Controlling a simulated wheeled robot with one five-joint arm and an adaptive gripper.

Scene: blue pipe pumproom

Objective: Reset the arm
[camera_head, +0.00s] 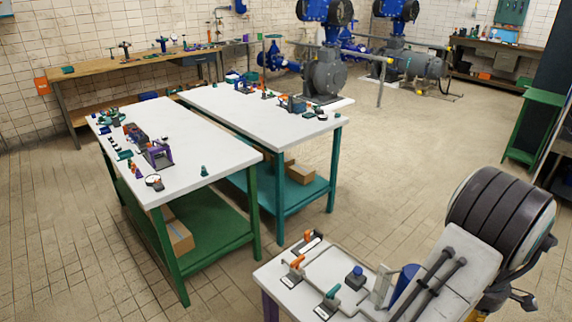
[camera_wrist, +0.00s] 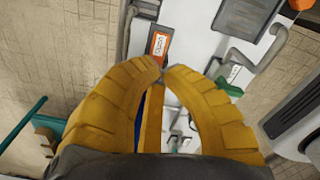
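My gripper (camera_wrist: 162,68) shows in the wrist view as two ribbed yellow fingers. Their tips nearly meet over a white surface (camera_wrist: 192,45), and a gap shows between the fingers lower down. I see nothing held between the tips. An orange-and-white label (camera_wrist: 158,43) on a dark plate lies just beyond the tips. A grey bent handle (camera_wrist: 265,48) is to the right of the tips. In the head view my gripper is not clearly visible; part of my arm seems to be at the lower right.
A small white-topped table (camera_head: 325,268) with orange- and green-handled fittings stands in front. Two longer white tables, one green-framed (camera_head: 200,140) and one teal-framed (camera_head: 245,110), hold small parts. A wooden bench (camera_head: 130,65) and blue pumps (camera_head: 325,12) stand behind. Tiled floor (camera_head: 410,160) is clear at the right.

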